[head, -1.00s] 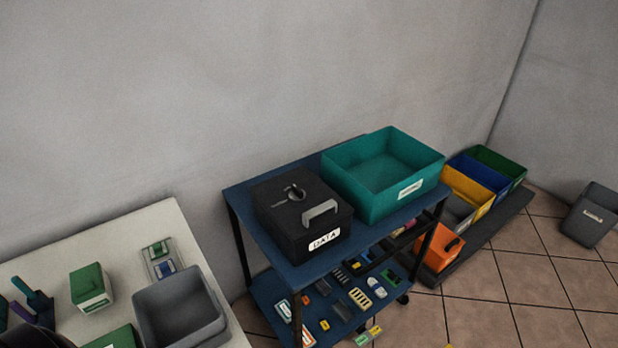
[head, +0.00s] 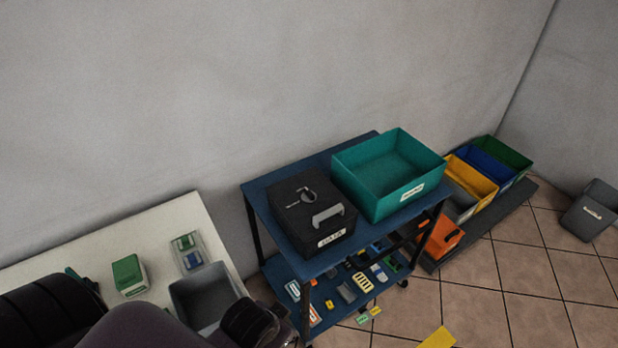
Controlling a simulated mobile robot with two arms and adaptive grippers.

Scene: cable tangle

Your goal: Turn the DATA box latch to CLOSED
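The black DATA box (head: 290,222) stands on the top shelf of the blue cart, with its lid on. A small dark latch knob (head: 309,194) sits on the lid, with tiny pale markings beside it that are too small to read. A grey handle (head: 328,214) is at the lid's front edge, above the white DATA label (head: 331,238). Dark and purple links of my arm fill the lower left, well short of the box. I cannot make out either gripper's fingertips, and nothing touches the box.
A teal bin (head: 375,197) stands close to the right of the box on the blue cart (head: 262,186). The lower shelf holds several small parts. A white table (head: 150,228) with a grey bin (head: 185,300) is at left. Coloured bins and an orange box (head: 440,240) are at right.

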